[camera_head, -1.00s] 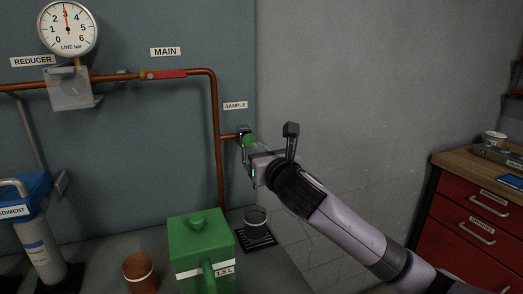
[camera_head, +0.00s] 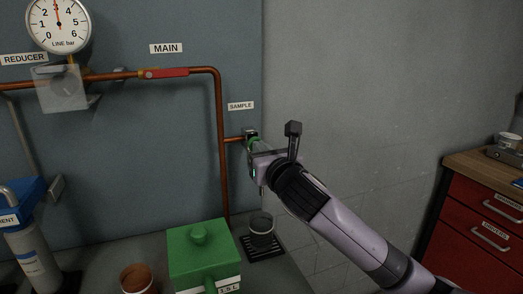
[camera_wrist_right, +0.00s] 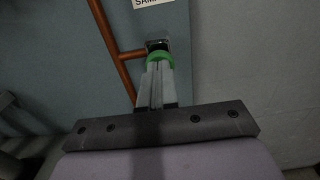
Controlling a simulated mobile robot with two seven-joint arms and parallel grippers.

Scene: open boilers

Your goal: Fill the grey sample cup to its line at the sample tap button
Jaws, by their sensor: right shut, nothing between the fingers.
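The green sample tap button (camera_head: 251,139) sits on the wall at the end of a copper branch pipe, under the SAMPLE label (camera_head: 241,105). My right gripper (camera_head: 254,147) is shut and empty. Its fingertips are at the button. In the right wrist view the shut fingers (camera_wrist_right: 157,76) point straight at the green button (camera_wrist_right: 159,58) and overlap its near edge; whether they press it in I cannot tell. The grey sample cup (camera_head: 262,229) stands upright on a black grate (camera_head: 263,253) below the tap. Its fill level is not readable. My left gripper is not in view.
A green 1.5 L container (camera_head: 202,257) stands left of the cup, close to it. A brown cup (camera_head: 137,279) is at the bottom left. Copper pipe (camera_head: 220,170) runs down the wall. A red drawer cabinet (camera_head: 470,225) stands at the right.

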